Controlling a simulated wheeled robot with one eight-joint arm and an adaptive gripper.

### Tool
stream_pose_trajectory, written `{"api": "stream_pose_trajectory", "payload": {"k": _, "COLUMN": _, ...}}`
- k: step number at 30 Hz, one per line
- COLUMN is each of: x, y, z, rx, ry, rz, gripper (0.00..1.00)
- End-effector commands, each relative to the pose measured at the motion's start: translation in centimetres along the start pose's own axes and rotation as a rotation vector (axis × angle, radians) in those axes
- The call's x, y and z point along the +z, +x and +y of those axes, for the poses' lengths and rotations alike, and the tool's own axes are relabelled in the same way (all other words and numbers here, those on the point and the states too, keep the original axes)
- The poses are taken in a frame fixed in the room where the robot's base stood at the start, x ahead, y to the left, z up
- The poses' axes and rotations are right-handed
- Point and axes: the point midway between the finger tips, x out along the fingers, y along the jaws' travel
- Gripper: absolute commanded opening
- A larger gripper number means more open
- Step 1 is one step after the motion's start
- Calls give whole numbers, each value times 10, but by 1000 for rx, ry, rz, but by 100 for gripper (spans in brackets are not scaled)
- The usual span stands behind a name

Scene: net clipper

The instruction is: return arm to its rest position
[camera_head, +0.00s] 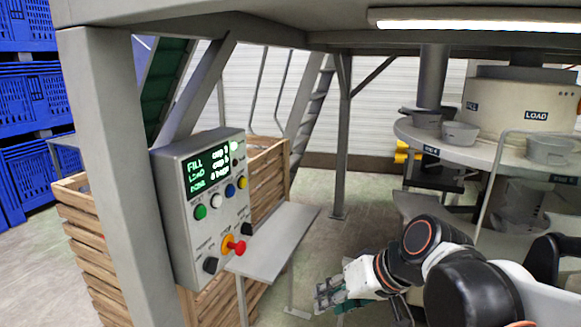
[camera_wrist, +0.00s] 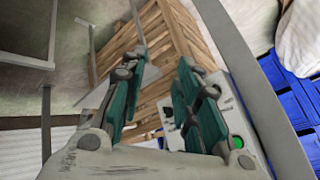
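My gripper (camera_head: 328,293) shows at the bottom of the head view, right of the grey shelf and below the machine deck. In the wrist view my gripper (camera_wrist: 158,68) has its two green fingers apart, with nothing between them. My arm reaches in from the lower right of the head view. The control box (camera_head: 205,205) with its lit screen stands to the left of my gripper, apart from it. In the wrist view part of the control box (camera_wrist: 243,122) shows behind the right finger.
A grey shelf (camera_head: 275,243) juts out below the control box. Wooden crates (camera_head: 75,215) stand behind a thick post (camera_head: 112,150). A round machine deck (camera_head: 450,148) with bowls is at right. Blue crates (camera_head: 28,95) are stacked at far left. Open floor (camera_head: 335,240) lies in the middle.

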Motion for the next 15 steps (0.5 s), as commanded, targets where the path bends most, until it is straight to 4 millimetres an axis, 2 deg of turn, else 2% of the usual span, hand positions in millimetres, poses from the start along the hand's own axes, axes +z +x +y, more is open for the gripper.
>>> {"api": "stream_pose_trajectory", "payload": {"k": 1, "x": 12, "y": -9, "z": 7, "rx": 47, "ry": 6, "rz": 6, "gripper": 29}}
{"api": "stream_pose_trajectory", "payload": {"k": 9, "x": 64, "y": -52, "z": 49, "rx": 296, "ry": 28, "rz": 62, "gripper": 29}}
{"api": "stream_pose_trajectory", "payload": {"k": 15, "x": 91, "y": -74, "z": 74, "rx": 429, "ry": 28, "rz": 107, "gripper": 29}}
